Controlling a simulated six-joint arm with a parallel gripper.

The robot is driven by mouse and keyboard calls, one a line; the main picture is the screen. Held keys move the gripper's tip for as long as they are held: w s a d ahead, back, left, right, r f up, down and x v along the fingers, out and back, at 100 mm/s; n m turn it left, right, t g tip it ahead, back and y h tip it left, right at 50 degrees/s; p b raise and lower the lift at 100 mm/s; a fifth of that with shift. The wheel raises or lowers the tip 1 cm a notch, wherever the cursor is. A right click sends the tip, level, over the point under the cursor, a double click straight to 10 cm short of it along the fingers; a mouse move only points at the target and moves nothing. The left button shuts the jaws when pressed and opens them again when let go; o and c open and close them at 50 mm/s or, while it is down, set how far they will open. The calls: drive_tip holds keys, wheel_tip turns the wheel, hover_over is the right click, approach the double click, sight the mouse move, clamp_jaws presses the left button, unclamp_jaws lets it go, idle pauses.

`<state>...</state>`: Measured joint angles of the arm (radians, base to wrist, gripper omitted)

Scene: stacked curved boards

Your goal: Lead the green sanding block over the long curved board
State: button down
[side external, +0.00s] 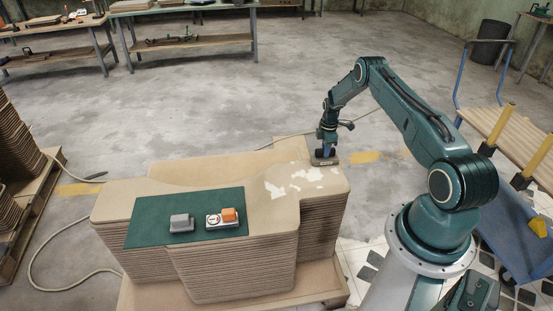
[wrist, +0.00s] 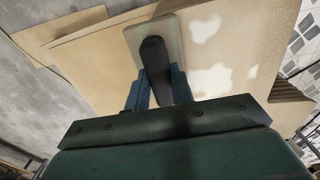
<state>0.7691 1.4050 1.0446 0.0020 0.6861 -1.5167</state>
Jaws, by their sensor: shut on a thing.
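The long curved board (side external: 262,204) is the top of a stack of tan boards, with a raised hump on the right and whitish patches on it. My gripper (side external: 326,147) is at the back right end of the hump, shut on the sanding block (side external: 326,161). In the wrist view, my gripper (wrist: 156,92) has its blue fingers on either side of the block's dark handle. The block's flat pale grey-green base (wrist: 174,38) lies over the board (wrist: 110,60), left of the whitish patches. It looks to be on or just above the surface; I cannot tell whether it touches.
A green mat (side external: 150,233) on the board's lower left part bears a grey block (side external: 181,223) and a white item with an orange block (side external: 229,215). More stacked boards (side external: 18,160) stand at left. A blue cart (side external: 500,220) is at right. Open floor lies behind.

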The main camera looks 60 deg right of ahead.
sight(317, 151)
drive_tip(key=shift+w+a+f, duration=0.1)
drive_tip(key=shift+a+f, duration=0.25)
drive_tip(key=shift+a, duration=0.2)
drive_tip(key=shift+w+a+r, duration=0.1)
drive_tip(key=shift+w+a, duration=0.85)
drive_tip(key=shift+a, duration=0.1)
drive_tip(key=shift+w+a, duration=0.1)
drive_tip(key=shift+w+a+r, duration=0.15)
drive_tip(key=shift+w+a, duration=0.75)
drive_tip(key=shift+w, duration=0.25)
drive_tip(key=shift+w+r, duration=0.1)
drive_tip(key=shift+w, duration=0.05)
